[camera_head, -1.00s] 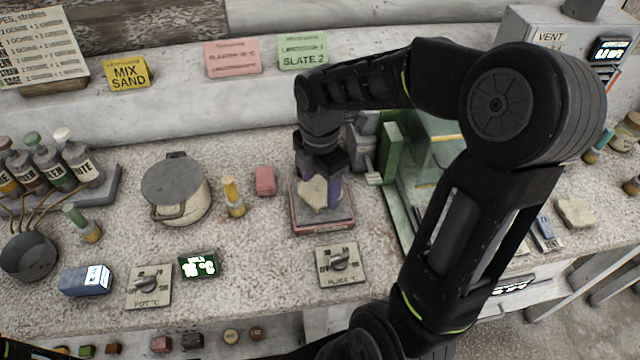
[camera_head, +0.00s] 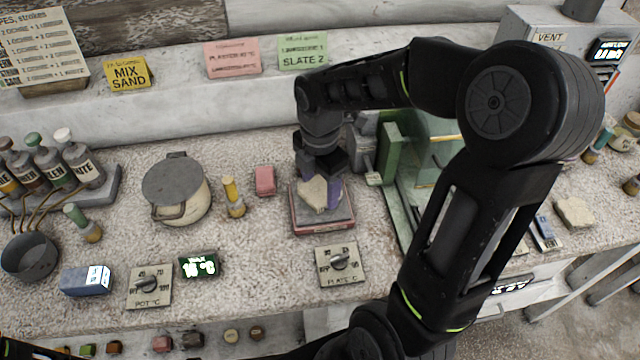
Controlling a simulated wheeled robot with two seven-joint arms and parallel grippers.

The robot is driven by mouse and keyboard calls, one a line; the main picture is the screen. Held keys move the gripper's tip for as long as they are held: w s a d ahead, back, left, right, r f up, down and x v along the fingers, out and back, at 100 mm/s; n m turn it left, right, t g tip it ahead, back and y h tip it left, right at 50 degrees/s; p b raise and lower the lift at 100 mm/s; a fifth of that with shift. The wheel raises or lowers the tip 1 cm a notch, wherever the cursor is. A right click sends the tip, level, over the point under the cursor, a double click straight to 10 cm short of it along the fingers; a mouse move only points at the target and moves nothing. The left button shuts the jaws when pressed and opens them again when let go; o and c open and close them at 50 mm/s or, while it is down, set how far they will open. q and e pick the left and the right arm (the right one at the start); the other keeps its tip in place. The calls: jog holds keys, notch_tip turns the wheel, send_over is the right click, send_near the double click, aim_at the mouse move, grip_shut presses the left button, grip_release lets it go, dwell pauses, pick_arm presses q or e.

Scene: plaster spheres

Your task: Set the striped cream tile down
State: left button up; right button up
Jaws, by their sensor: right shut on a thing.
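The cream tile (camera_head: 314,193) is at the middle of the bench, on or just above a square red-sided plate (camera_head: 322,228) with a grey top. I cannot tell whether it touches the plate, and its stripes are too small to make out. My right gripper (camera_head: 320,186) points down over the plate, shut on the tile, with its fingers at the tile's sides. The gripper body hides the tile's far part. My left gripper is not in view.
A lidded pot (camera_head: 182,206), a yellow-topped vial (camera_head: 233,197) and a pink block (camera_head: 265,180) stand left of the plate. A dial panel (camera_head: 340,263) lies in front. A green-framed glass case (camera_head: 432,150) is close on the right.

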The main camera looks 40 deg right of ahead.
jog(key=shift+f+b, duration=0.5)
jog(key=shift+f, duration=0.15)
jog(key=o, duration=1.7)
jog(key=shift+r+p, duration=1.75)
jog(key=shift+r, duration=0.25)
